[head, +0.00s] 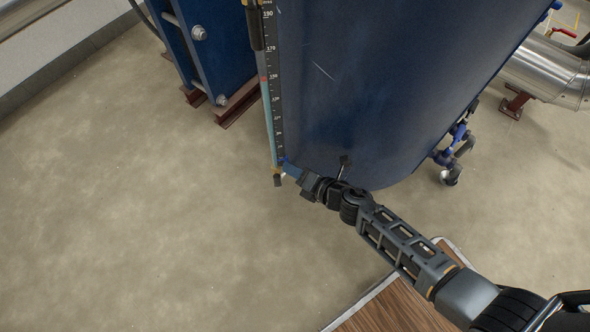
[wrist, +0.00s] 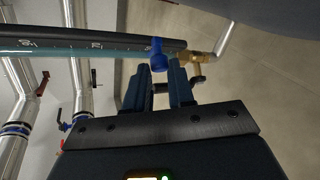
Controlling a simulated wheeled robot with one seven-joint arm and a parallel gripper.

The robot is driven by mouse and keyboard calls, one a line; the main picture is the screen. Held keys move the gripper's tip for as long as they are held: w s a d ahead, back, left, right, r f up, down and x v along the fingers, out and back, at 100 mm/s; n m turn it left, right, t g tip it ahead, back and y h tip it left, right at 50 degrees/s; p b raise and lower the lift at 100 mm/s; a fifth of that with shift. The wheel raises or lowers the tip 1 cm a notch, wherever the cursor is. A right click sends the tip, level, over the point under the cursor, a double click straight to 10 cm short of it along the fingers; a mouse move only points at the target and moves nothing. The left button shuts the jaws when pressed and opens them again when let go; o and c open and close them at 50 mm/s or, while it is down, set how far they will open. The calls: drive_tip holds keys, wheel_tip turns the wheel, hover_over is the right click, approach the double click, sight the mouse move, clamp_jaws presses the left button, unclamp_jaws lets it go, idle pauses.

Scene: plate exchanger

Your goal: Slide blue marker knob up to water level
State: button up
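The level gauge is a thin upright tube (head: 270,125) beside a black scale (head: 276,110) with white numbers, on the side of a large blue tank (head: 360,90). The tube looks light blue in its lower part; its exact water line is hard to make out. The blue marker knob (wrist: 156,51) sits on the gauge near its lower end, close to a brass fitting (wrist: 198,60). My gripper (wrist: 160,68) is open, its fingertips just short of the knob and spaced around it. In the head view my gripper (head: 292,170) is at the bottom of the gauge and hides detail there.
A blue plate frame (head: 205,45) on brown feet stands left of the gauge. Silver pipes (head: 550,70) and a blue valve (head: 455,145) are at the right. A wooden platform (head: 395,305) lies below my arm. The floor at left is clear.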

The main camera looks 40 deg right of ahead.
sight(274, 112)
clamp_jaws()
drive_tip(key=shift+r, duration=0.1)
drive_tip(key=shift+r+p, duration=2.8)
drive_tip(key=shift+p, duration=0.15)
drive_tip(key=shift+r, duration=0.2)
drive_tip(key=shift+r+p, duration=2.9)
drive_tip(key=shift+p, duration=0.15)
wheel_tip(274, 112, up, 6)
drive_tip(key=p, duration=0.6)
